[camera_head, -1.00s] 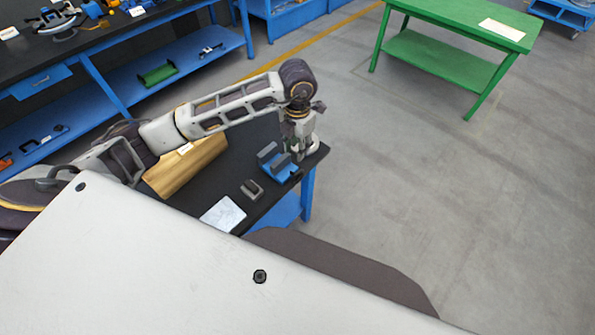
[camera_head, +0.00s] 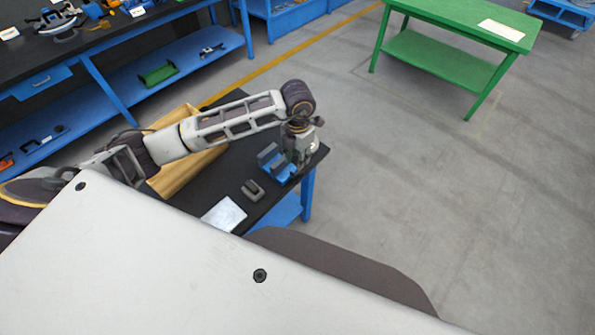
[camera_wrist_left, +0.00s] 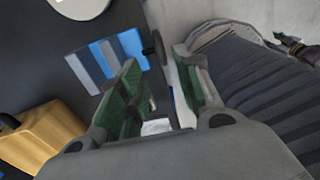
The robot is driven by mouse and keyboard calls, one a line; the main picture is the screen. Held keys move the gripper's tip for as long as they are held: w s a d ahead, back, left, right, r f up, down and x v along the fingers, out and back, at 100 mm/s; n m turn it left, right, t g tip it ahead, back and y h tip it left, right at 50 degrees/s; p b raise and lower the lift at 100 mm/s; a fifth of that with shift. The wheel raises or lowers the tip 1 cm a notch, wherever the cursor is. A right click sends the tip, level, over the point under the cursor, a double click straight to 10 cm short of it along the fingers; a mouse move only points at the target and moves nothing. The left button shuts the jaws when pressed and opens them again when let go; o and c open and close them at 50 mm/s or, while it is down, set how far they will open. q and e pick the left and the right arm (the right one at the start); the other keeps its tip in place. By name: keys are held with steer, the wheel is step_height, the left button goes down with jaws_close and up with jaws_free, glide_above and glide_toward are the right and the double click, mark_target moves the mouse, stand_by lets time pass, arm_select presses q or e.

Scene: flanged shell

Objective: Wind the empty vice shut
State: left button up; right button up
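The blue vice (camera_head: 283,173) with grey jaws stands near the right end of the dark bench. In the left wrist view the vice (camera_wrist_left: 104,60) has its jaws apart, with nothing visible between them. A dark round part, seen nearly edge-on, looks like its handwheel (camera_wrist_left: 160,47). My left gripper (camera_head: 300,165) is low over the bench end, on the right side of the vice. In the wrist view the left gripper (camera_wrist_left: 163,75) is open, its green-padded fingers apart, with the wheel just beyond the gap. Contact with the wheel cannot be told. My right gripper is not in view.
A yellow-brown box (camera_head: 205,160) stands to the left under my arm. Open floor lies right of the bench; a green table (camera_head: 450,60) stands farther off.

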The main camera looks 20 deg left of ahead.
mark_target(297, 173)
arm_select(q)
steer(key=shift+f+p, duration=0.65)
steer(key=shift+f, duration=3.95)
steer(key=shift+c, duration=0.3)
jaws_close()
